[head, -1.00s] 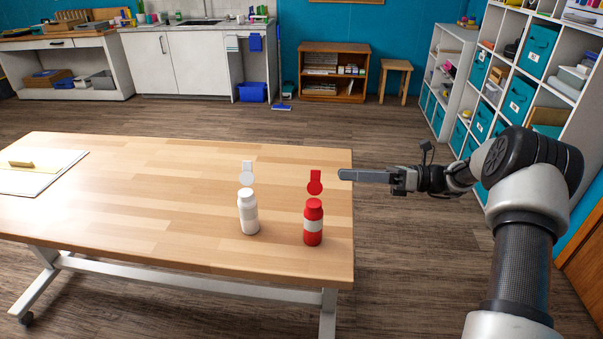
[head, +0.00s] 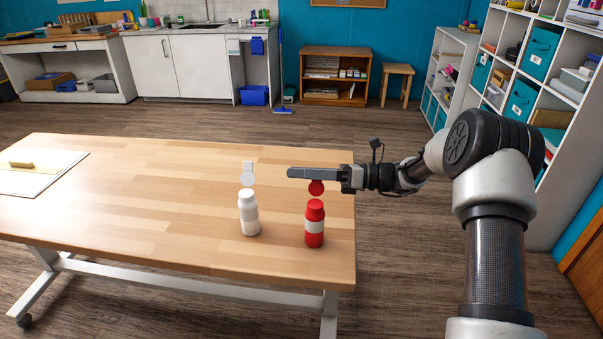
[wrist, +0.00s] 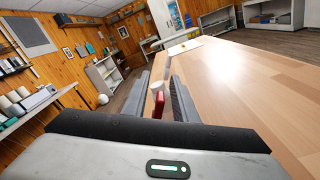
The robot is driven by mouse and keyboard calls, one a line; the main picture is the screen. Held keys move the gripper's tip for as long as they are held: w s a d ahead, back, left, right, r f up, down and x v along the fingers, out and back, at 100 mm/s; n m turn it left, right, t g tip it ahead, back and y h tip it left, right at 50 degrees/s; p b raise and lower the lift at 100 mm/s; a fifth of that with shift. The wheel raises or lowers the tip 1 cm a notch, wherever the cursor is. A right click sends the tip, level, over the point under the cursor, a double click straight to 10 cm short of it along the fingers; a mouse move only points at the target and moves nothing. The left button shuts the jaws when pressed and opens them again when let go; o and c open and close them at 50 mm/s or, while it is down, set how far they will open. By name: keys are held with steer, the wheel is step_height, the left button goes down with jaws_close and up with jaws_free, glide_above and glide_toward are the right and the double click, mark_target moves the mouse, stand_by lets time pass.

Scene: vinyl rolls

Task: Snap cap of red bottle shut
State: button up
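The red bottle (head: 314,224), with a pale label band, stands upright near the table's right edge. Its red cap (head: 316,188) is open, with its disc apart from the bottle's top. My gripper (head: 292,173) is level across the cap's upper part and hides its tab. In the wrist view my gripper (wrist: 160,95) has its two fingers apart, with a red part of the bottle or cap (wrist: 157,106) showing between them. I cannot tell whether they touch it. The white bottle (head: 248,215) stands left of the red one, its white cap (head: 247,178) also open.
The wooden table (head: 150,220) is clear to the left of the bottles, except for a white board (head: 40,180) with a yellowish piece on it at the far left. Shelves (head: 540,80) stand at the right, away from the table.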

jaws_close()
steer(key=shift+s, duration=0.1)
steer(key=s+f+n+b, duration=0.2)
steer(key=s+n+b, duration=0.4)
steer(key=n, duration=1.4)
steer(key=shift+s+f, duration=0.3)
steer(key=shift+s, duration=0.9)
